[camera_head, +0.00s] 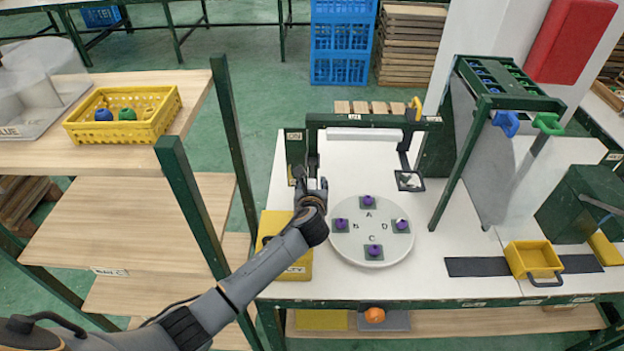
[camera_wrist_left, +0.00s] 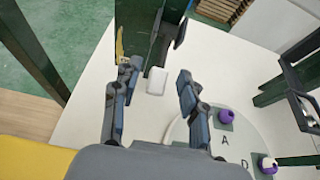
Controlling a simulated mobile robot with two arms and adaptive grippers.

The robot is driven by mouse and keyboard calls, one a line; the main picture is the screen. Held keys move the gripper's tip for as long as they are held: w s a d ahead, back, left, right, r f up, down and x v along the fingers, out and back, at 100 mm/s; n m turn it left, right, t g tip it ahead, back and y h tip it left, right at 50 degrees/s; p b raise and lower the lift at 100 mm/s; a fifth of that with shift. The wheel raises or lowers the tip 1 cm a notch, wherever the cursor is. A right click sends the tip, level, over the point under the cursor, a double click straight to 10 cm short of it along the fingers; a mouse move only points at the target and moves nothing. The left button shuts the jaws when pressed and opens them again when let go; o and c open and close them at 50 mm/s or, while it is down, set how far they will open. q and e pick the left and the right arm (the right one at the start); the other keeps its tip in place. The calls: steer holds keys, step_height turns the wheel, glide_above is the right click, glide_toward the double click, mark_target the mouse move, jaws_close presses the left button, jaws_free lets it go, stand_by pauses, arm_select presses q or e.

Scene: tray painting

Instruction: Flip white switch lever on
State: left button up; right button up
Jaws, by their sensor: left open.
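My left gripper (camera_head: 311,180) is at the left part of the white table, in front of a dark green post (camera_head: 296,147) with an ON label at its top. In the left wrist view the gripper (camera_wrist_left: 157,76) is open, with its two fingers apart. A small white block (camera_wrist_left: 156,81), which looks like the switch lever, shows between the fingertips at the foot of the green post (camera_wrist_left: 145,35). I cannot tell how far beyond the fingertips it is or whether they touch it. My right gripper is not in view.
A round white turntable (camera_head: 348,246) with purple pieces on lettered pads stands just right of the gripper. A yellow box (camera_head: 273,222) lies beside my left arm. A green frame (camera_head: 375,121) spans the table behind. A square dark frame (camera_head: 409,181) hangs at right.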

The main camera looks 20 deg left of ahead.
mark_target(312, 180)
arm_select(q)
steer(key=shift+x, duration=1.05)
steer(key=shift+w+a+f, duration=0.15)
steer(key=shift+w, duration=0.3)
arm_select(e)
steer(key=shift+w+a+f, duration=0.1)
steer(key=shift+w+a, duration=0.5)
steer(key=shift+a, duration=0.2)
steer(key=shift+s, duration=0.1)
arm_select(q)
steer(key=shift+c, duration=0.7)
jaws_close()
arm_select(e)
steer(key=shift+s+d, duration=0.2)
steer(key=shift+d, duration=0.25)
